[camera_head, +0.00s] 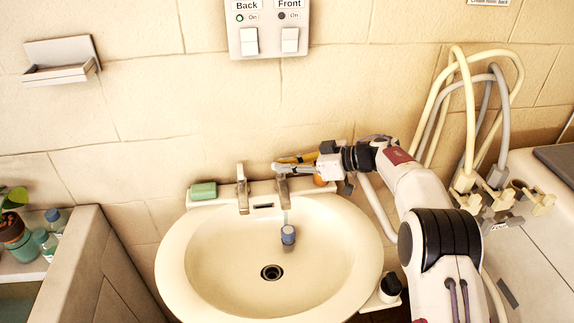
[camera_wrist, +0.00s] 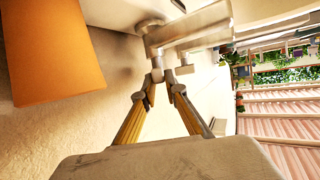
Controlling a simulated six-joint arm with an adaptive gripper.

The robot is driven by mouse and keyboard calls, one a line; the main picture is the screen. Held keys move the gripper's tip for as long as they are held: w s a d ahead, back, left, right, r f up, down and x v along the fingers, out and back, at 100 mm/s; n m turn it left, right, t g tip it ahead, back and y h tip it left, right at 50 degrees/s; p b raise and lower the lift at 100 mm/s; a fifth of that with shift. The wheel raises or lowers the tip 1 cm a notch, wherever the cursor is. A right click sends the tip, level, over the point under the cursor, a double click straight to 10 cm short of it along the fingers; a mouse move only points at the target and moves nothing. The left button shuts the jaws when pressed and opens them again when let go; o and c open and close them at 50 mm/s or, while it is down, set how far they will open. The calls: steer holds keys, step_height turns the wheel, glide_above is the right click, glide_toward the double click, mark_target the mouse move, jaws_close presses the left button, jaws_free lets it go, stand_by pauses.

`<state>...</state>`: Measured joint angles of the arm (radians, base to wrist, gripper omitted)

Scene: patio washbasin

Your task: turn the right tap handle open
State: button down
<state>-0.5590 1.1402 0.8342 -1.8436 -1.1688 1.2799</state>
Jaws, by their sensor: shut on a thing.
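The right tap (camera_head: 282,190) stands on the back rim of the white basin (camera_head: 175,265), to the right of the left tap (camera_head: 242,188). My gripper (camera_head: 279,166) reaches in from the right at the top of the right tap. In the wrist view my gripper (camera_wrist: 164,84) has its two yellow-sided fingers closed in on the end of the metal tap handle (camera_wrist: 157,64). The tap body (camera_wrist: 190,28) lies just beyond. A thin pale blue streak hangs below the right tap, above a blue-grey object (camera_head: 288,235) in the basin.
A green soap bar (camera_head: 203,191) lies on the rim at left. An orange object (camera_wrist: 45,50) is close beside my gripper. Hoses (camera_head: 470,110) and valves stand at right. A switch panel (camera_head: 268,30) is on the wall.

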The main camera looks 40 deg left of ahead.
steer(key=shift+r, duration=0.2)
steer(key=c, duration=2.1)
jaws_free()
steer(key=shift+f, duration=0.1)
steer(key=shift+d, duration=0.1)
steer(key=shift+v, duration=5.95)
